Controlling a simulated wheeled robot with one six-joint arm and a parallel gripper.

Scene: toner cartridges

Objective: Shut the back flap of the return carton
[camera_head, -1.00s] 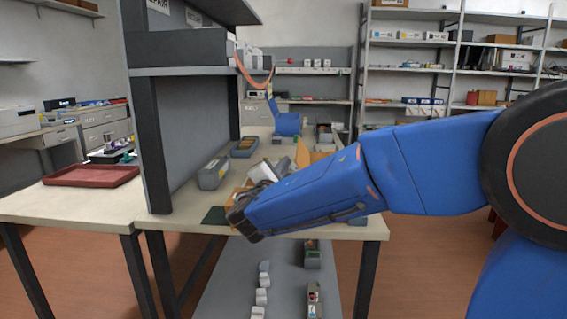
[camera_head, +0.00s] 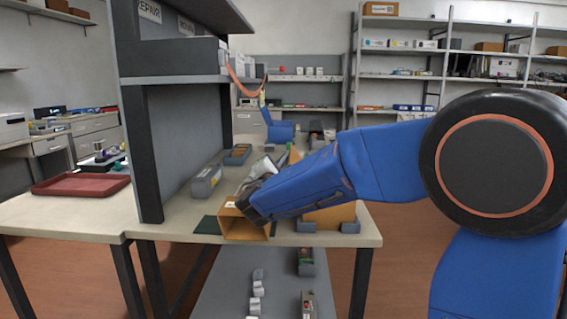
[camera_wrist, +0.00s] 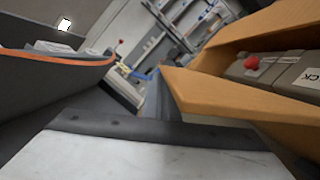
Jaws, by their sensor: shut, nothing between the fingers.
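In the wrist view, a brown carton (camera_wrist: 275,22) fills the right side. A pointed brown flap (camera_wrist: 205,97) slants out from it. Inside lie a grey cartridge with a red knob (camera_wrist: 251,62) and a white label. In the head view, my arm covers much of a brown carton (camera_head: 330,218) on the bench; a brown flap (camera_head: 295,155) rises behind my forearm. My gripper (camera_head: 264,166), partly hidden by my forearm, is shut and empty, to the left of that flap. I cannot tell whether it touches cardboard.
A brown open-ended box (camera_head: 238,228) is at the bench's front edge, below my wrist. A red tray (camera_head: 82,185) lies on the left bench. Grey blocks (camera_head: 306,226) sit at the carton's front.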

